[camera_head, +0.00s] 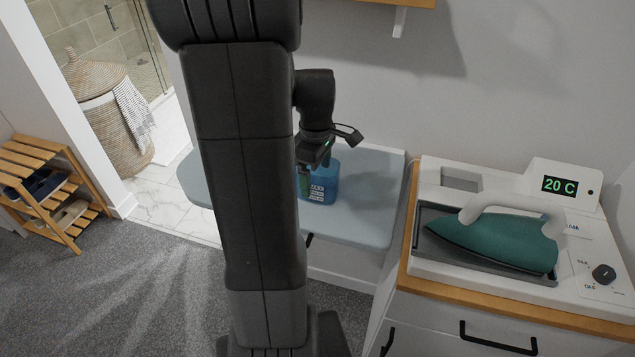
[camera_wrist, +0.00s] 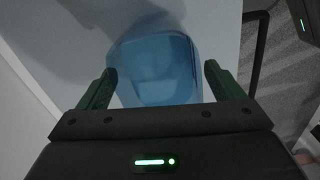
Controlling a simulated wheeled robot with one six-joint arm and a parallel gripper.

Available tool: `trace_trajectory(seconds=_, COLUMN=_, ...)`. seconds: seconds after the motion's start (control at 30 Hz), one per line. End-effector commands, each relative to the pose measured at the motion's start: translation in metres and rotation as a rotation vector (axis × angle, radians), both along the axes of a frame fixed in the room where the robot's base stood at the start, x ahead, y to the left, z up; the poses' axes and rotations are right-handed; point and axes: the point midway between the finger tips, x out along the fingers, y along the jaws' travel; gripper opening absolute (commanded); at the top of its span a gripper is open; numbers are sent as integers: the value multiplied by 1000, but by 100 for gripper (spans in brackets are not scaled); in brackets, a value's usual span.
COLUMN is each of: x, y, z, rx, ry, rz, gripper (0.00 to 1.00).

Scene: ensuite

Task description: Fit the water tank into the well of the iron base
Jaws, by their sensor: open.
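The water tank (camera_head: 325,183) is a translucent blue container standing on the pale blue-grey board left of the iron base. In the wrist view the tank (camera_wrist: 155,62) lies between the two green fingers. My gripper (camera_wrist: 160,85) is open, with one finger on each side of the tank and visible gaps; in the head view my gripper (camera_head: 310,178) is right at the tank, partly behind my arm. The iron base (camera_head: 433,270) is white and stands on the cabinet at the right. Its well (camera_head: 461,180) is a rectangular recess at the back left and looks empty.
A teal iron (camera_head: 495,240) with a white handle rests on the base, beside the well. The base display (camera_head: 560,186) reads 20 C. The pale board (camera_head: 370,215) has free room around the tank. A wall shelf (camera_head: 400,3) hangs above.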

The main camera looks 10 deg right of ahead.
Motion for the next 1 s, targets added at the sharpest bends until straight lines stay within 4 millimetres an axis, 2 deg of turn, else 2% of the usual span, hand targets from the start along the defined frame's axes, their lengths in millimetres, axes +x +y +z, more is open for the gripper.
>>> trace_trajectory(seconds=0.27, x=0, y=0, z=-3, rx=0, ry=0, rz=0, gripper=87)
trace_trajectory(seconds=0.57, x=0, y=0, z=-3, rx=0, ry=0, rz=0, gripper=28)
trace_trajectory(seconds=1.0, x=1, y=0, z=2, rx=-1, ry=-3, rz=0, gripper=27)
